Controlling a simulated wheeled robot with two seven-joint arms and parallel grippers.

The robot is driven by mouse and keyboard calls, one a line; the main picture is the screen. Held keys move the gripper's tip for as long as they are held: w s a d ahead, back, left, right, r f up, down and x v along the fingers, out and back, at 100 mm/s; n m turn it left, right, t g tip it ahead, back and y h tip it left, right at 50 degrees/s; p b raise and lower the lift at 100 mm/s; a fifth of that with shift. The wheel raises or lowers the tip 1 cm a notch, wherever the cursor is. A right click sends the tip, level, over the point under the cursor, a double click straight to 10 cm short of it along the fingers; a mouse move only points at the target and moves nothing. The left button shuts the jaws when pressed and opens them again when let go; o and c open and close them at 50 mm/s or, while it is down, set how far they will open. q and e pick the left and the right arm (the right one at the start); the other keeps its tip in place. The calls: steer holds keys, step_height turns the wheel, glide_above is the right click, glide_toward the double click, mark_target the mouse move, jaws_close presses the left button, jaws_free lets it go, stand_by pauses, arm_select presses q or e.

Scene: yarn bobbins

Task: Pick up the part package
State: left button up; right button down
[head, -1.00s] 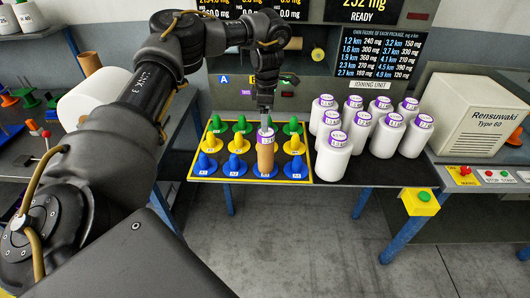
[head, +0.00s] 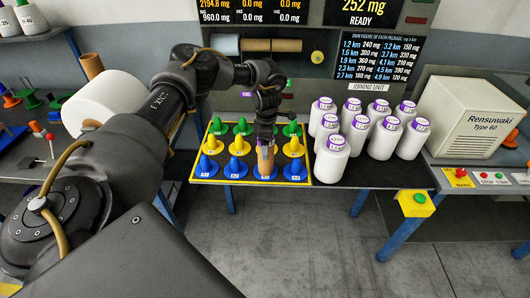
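A brown cardboard tube (head: 265,162) with a purple label at its top stands upright on a blue cone in the front row of the yellow-edged peg board (head: 210,181). It is the likely part package. My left gripper (head: 266,137) points down right at the tube's top and hides part of it. Whether its fingers are around the tube, and whether they are open or shut, cannot be made out. My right gripper is not in view.
Several white bobbins with purple-labelled tops (head: 333,160) stand close on the right of the board. Green, yellow and blue cones (head: 235,168) surround the tube. A beige Rensuwaki box (head: 470,118) is at the right. A big white spool (head: 98,108) is at the left.

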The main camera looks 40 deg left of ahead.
arm_select(q)
steer(key=shift+f, duration=0.2)
steer(key=c, duration=1.4)
step_height(320, 180, up, 9)
steer(key=b, duration=0.3)
steer(key=shift+f, duration=0.15)
steer(key=shift+r, duration=0.7)
steer(key=shift+d, duration=0.1)
